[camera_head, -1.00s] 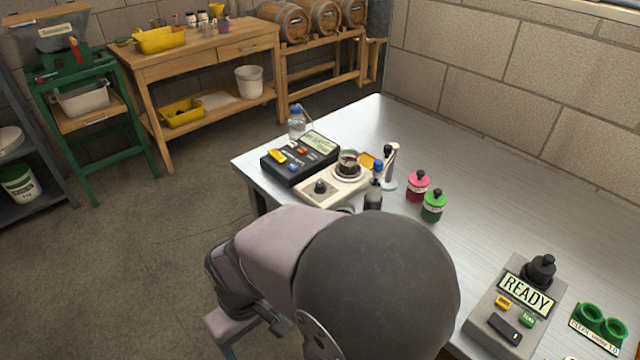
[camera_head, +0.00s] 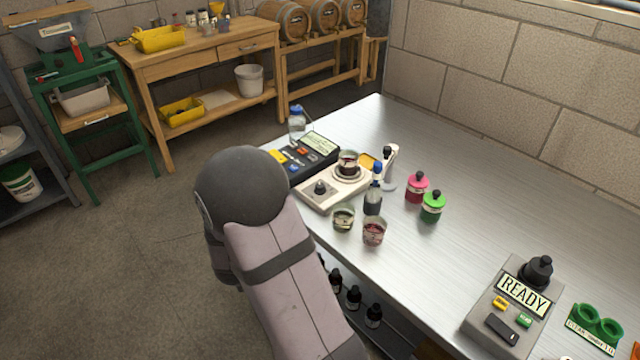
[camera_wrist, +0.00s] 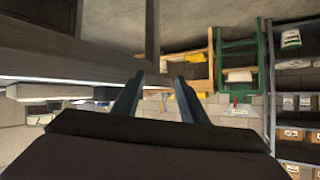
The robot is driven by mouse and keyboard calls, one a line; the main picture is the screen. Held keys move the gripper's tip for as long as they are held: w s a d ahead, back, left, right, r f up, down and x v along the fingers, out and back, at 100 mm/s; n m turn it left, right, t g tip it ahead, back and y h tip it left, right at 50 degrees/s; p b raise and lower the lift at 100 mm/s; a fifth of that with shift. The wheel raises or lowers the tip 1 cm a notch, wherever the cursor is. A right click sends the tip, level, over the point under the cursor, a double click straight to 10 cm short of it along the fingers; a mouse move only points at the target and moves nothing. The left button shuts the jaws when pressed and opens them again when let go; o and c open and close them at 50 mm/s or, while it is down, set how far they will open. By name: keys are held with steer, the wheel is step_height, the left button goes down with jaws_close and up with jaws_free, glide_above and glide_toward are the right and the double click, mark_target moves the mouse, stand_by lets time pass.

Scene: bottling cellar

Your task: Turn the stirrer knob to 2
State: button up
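The stirrer (camera_head: 316,200) is a low cream box on the metal table. Its dark knob (camera_head: 320,187) is on the near left of its top; the setting it points to is too small to read. A beaker of dark liquid (camera_head: 348,163) stands on the stirrer's round plate. My gripper is hidden behind my arm in the head view. In the wrist view my gripper (camera_wrist: 157,92) shows two dark fingers spread apart with nothing between them. A pale box (camera_wrist: 55,90) at the left there may be the stirrer; I cannot tell. The knob is not visible there.
A black device with coloured buttons (camera_head: 292,172) and a clear bottle (camera_head: 297,122) stand beside the stirrer. Pink (camera_head: 417,187) and green (camera_head: 432,207) jars stand to the right. The table's middle is clear.

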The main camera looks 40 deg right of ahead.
steer(key=s+d+r+m+h, duration=0.3)
steer(key=d+h, duration=0.3)
steer(key=d, duration=0.3)
steer(key=m+g+h, duration=0.2)
steer(key=g+h, duration=0.2)
glide_toward(318, 188)
steer(key=x, duration=0.4)
steer(key=shift+s+p, duration=0.15)
steer(key=shift+p, duration=0.2)
steer(key=shift+p+x, duration=0.75)
steer(key=shift+x, duration=2.95)
steer(key=shift+a, duration=0.1)
jaws_close()
